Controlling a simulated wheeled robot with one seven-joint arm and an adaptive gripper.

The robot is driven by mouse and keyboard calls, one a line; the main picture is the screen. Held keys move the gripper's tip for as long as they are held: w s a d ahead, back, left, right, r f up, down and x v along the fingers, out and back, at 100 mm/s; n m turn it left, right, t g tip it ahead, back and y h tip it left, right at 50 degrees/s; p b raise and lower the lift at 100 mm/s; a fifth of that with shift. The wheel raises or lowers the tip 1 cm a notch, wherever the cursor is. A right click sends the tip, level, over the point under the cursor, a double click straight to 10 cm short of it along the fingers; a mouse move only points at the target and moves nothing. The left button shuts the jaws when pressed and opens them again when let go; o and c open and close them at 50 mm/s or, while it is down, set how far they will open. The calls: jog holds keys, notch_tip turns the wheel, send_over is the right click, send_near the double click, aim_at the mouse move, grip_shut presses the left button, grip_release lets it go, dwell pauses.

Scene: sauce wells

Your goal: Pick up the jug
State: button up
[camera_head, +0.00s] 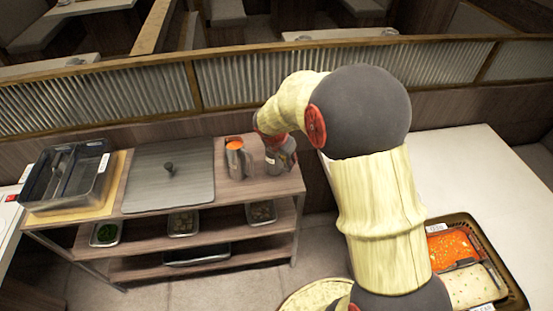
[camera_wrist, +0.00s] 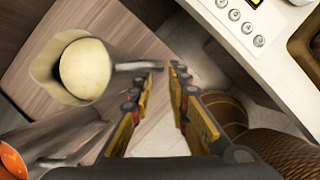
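In the wrist view, a grey metal jug (camera_wrist: 42,70) with a round cream-coloured content stands on the wooden counter, left of my gripper. Its handle (camera_wrist: 138,66) reaches right, towards my fingertips. My gripper (camera_wrist: 167,72) is open with a narrow gap between the fingers, and the left fingertip is close to the handle's end. I cannot tell whether they touch. A second metal jug (camera_wrist: 65,135) with orange content is at lower left. In the head view, the orange-filled jug (camera_head: 238,163) stands near the counter's right end; my arm and gripper largely cover the spot beside it.
A grey lidded board (camera_head: 150,185) and a dark tray (camera_head: 45,185) lie left on the counter (camera_head: 284,186). Small food pans (camera_head: 183,223) sit on the shelf below. A white table (camera_head: 470,165) with a food basket (camera_head: 518,290) stands right. A ridged partition runs behind.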

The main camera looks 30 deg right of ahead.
jog(key=b+x, duration=0.1)
jog(key=x, duration=0.4)
jog(key=shift+d+f+b, duration=0.1)
jog(key=shift+d+b, duration=0.05)
jog(key=shift+b, duration=0.2)
jog(key=shift+c, duration=1.4)
grip_shut()
